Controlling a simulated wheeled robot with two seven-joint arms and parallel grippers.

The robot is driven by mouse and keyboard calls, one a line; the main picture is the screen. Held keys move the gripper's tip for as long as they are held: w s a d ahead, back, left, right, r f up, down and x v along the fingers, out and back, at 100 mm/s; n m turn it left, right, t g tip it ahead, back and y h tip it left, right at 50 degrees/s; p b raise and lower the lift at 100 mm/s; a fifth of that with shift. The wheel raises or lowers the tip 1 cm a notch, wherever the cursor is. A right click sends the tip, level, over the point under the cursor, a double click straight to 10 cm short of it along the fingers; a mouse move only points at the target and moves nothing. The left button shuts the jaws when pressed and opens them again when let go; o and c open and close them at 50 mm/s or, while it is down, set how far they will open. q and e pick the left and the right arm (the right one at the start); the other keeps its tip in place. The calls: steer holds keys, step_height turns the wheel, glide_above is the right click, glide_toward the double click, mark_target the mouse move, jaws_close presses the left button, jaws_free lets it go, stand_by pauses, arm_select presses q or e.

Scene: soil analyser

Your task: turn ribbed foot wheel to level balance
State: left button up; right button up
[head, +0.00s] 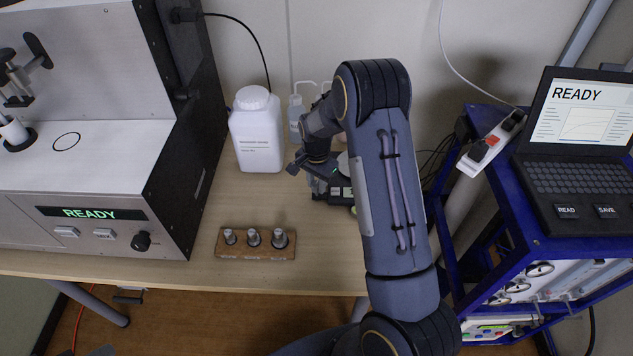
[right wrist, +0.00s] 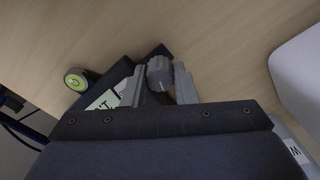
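The ribbed foot wheel (right wrist: 159,73) is a small grey knob at a corner of the dark balance (right wrist: 112,92). My right gripper (right wrist: 161,80) has one finger on each side of the wheel, and they appear to be closed on it. In the head view my right gripper (head: 312,170) is low over the balance (head: 340,193), and my arm hides much of the balance and the wheel. A round green bubble level (right wrist: 78,80) shows at the balance's edge in the right wrist view; its bubble is too small to judge. My left gripper is not in view.
A white bottle (head: 257,140) stands left of the gripper. A wooden block (head: 256,254) with several metal weights lies near the bench's front edge. The analyser (head: 100,215) is at left. A blue rack (head: 470,215) with a laptop (head: 578,150) and power strip (head: 492,140) stands at right.

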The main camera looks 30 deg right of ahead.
steer(key=shift+c, duration=1.1)
steer(key=shift+n, duration=0.3)
steer(key=n+b, duration=0.2)
steer(key=shift+f+n, duration=0.1)
steer(key=shift+n, duration=0.3)
steer(key=n+b, duration=0.1)
steer(key=n, duration=0.3)
steer(key=shift+b, duration=0.3)
steer(key=n+b, duration=0.1)
steer(key=n, duration=0.3)
steer(key=shift+n+b, duration=0.4)
steer(key=shift+n, duration=1.8)
